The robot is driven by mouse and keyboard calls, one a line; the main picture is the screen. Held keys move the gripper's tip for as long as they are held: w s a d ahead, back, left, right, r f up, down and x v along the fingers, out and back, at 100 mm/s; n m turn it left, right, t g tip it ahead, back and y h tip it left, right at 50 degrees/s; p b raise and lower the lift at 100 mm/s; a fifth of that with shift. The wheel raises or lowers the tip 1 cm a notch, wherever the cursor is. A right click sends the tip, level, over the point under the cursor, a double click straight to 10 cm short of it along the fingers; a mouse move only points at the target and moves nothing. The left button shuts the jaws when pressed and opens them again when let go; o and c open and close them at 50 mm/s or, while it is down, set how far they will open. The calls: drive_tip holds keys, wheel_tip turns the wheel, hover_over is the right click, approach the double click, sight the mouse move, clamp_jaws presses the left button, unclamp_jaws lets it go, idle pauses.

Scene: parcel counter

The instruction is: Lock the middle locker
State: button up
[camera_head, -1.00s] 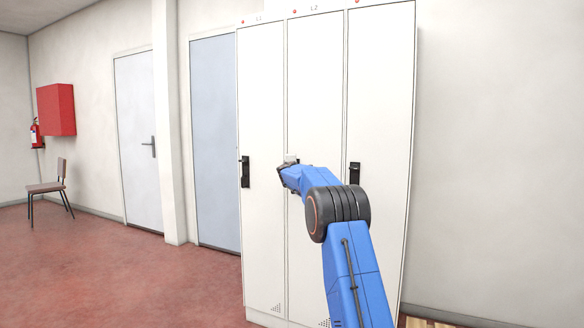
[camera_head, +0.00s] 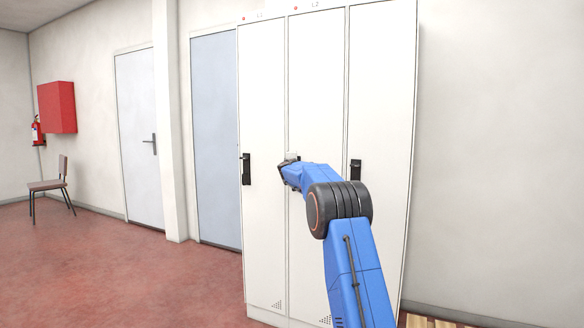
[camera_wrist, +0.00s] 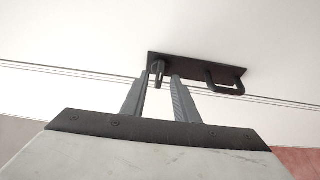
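The middle locker (camera_head: 316,90), labelled L2, is a tall white door that looks closed, with a small red dot by its label. Its black lock plate (camera_wrist: 199,68) shows in the wrist view, with a looped handle (camera_wrist: 228,80) on the right and a small dark turn piece (camera_wrist: 157,71) on the left. My gripper (camera_wrist: 159,78) points at the plate with its two grey fingers apart. The turn piece shows between the fingertips; I cannot tell whether they touch it. In the head view my gripper (camera_head: 286,165) is in front of the middle door and hides its plate.
White lockers with black handle plates flank it, the left one (camera_head: 262,100) and the right one (camera_head: 382,90). A blue-grey door (camera_head: 215,140), a chair (camera_head: 50,187) and a red wall box (camera_head: 57,108) are farther left. The red floor (camera_head: 130,270) at left is clear.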

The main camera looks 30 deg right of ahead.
drive_tip(key=v, duration=1.7)
drive_tip(key=s+a+f+m+g, duration=0.2)
drive_tip(key=s+m, duration=0.1)
drive_tip(key=s, duration=0.7)
drive_tip(key=s+a+f+m+g, duration=0.1)
drive_tip(key=s+m+g, duration=0.15)
drive_tip(key=s, duration=0.85)
drive_tip(key=s+a+f+m+g, duration=0.2)
drive_tip(key=s+m, duration=0.2)
drive_tip(key=s, duration=0.6)
drive_tip(key=s+a+f+m+g+y, duration=0.1)
drive_tip(key=s+a+f+y, duration=0.2)
drive_tip(key=s+a+f, duration=0.4)
drive_tip(key=s+a+f+g+y, duration=0.2)
drive_tip(key=s+a+f, duration=0.5)
drive_tip(key=s, duration=0.9)
drive_tip(key=s+a+f+m+g+y, duration=0.1)
drive_tip(key=s+a+f+y, duration=0.3)
drive_tip(key=s+f, duration=0.5)
drive_tip(key=s+a, duration=0.2)
drive_tip(key=s, duration=0.1)
drive_tip(key=shift+a+f+m, duration=0.35)
drive_tip(key=shift+a, duration=0.05)
